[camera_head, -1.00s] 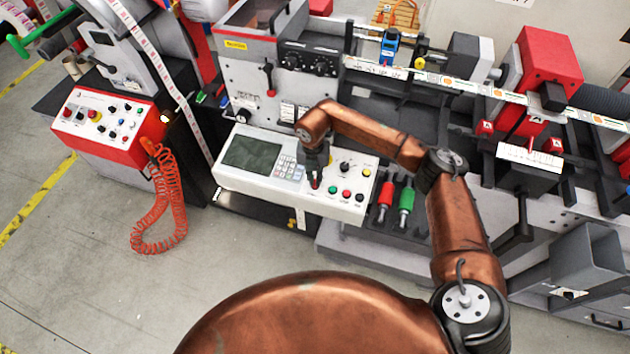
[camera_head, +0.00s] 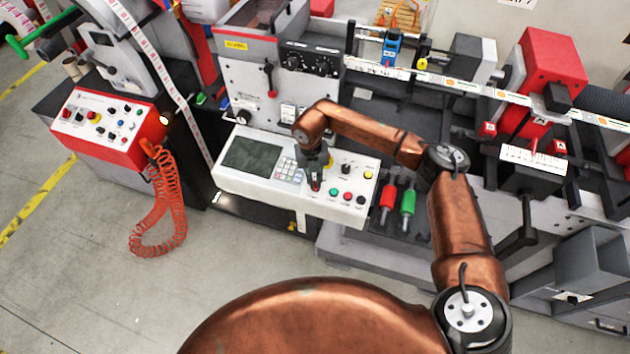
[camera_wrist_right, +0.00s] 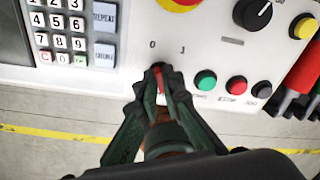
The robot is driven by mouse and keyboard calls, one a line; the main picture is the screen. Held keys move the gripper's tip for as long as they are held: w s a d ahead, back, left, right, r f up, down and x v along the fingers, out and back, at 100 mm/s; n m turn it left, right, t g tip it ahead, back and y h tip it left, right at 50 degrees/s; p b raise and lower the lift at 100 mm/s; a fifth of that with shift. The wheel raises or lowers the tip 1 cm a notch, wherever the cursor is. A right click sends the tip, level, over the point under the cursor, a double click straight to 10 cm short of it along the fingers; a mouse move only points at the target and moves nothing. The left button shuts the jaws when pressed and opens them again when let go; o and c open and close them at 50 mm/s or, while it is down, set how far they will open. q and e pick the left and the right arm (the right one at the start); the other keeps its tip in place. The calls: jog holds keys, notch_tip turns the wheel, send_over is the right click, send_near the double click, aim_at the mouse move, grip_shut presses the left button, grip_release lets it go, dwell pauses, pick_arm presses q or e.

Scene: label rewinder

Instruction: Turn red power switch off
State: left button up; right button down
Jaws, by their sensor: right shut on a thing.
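The red power switch (camera_wrist_right: 160,80) is on the white control panel (camera_head: 240,180), below the printed marks 0 and 1. In the right wrist view my right gripper (camera_wrist_right: 163,88) has its fingers closed around the switch, with only a red sliver showing between them. Its exact position toward 0 or 1 is mostly hidden by the fingers. In the head view my right gripper (camera_head: 315,183) reaches down onto the panel between the keypad and the round buttons. My left gripper is in neither view.
A green button (camera_wrist_right: 205,81), a red button (camera_wrist_right: 236,85) and a black button sit right of the switch. A black knob (camera_wrist_right: 257,13) and a yellow button lie above them. The keypad (camera_wrist_right: 62,35) is at left. Red and green handled tools (camera_head: 388,195) hang right of the panel.

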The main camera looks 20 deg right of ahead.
jog(key=c, duration=2.1)
grip_release()
jog(key=shift+r, duration=0.15)
jog(key=r, duration=1.1)
jog(key=shift+w+a+r, duration=0.1)
jog(key=shift+a+r, duration=0.3)
jog(key=shift+f, duration=0.1)
